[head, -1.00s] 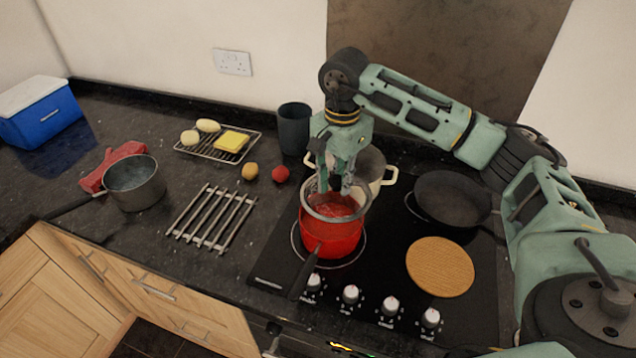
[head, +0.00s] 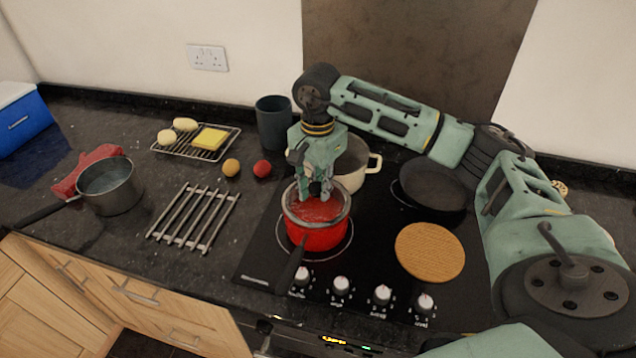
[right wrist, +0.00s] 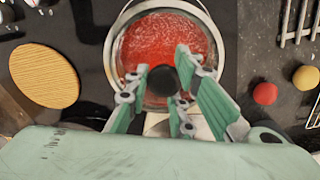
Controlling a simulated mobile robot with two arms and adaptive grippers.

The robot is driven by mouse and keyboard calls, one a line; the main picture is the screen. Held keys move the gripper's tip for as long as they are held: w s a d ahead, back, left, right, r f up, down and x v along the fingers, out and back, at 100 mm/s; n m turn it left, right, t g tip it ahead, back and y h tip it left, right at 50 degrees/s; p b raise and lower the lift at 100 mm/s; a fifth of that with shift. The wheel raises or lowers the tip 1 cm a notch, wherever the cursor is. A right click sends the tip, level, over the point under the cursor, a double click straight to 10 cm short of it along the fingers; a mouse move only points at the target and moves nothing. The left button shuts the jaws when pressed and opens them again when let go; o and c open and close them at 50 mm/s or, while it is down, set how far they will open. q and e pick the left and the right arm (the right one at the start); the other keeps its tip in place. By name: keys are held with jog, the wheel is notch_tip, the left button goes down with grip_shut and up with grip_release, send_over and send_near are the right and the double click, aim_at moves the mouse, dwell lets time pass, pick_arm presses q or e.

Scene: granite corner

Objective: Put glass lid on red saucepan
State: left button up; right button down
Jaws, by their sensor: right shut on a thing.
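The red saucepan (head: 315,236) stands on the front left of the hob, its dark handle towards the front. The glass lid (head: 300,208) is over its top and looks level and seated on the rim; red shows through the glass. In the right wrist view the lid (right wrist: 150,45) is a clear disc with a pale rim and a black knob (right wrist: 188,68). My right gripper (head: 317,192) points down above the lid, its fingers closed around the knob; it also shows in the right wrist view (right wrist: 187,82). My left gripper is out of view.
A cream pot (head: 352,172) stands close behind the saucepan, and a black pan (head: 432,186) is to the right. A round wicker trivet (head: 430,252) lies on the hob's front right. A metal rack (head: 193,217) and a grey saucepan (head: 110,187) are on the left counter.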

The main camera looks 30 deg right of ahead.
jog(key=shift+f, duration=0.1)
dwell(0.5)
dwell(0.3)
jog(key=shift+f+b, duration=0.15)
jog(key=shift+b, duration=0.25)
jog(key=shift+f, duration=0.2)
jog(key=shift+f+b, duration=0.2)
jog(key=shift+b, duration=0.3)
dwell(0.3)
jog(key=c, duration=1.5)
grip_release()
jog(key=shift+o, duration=0.2)
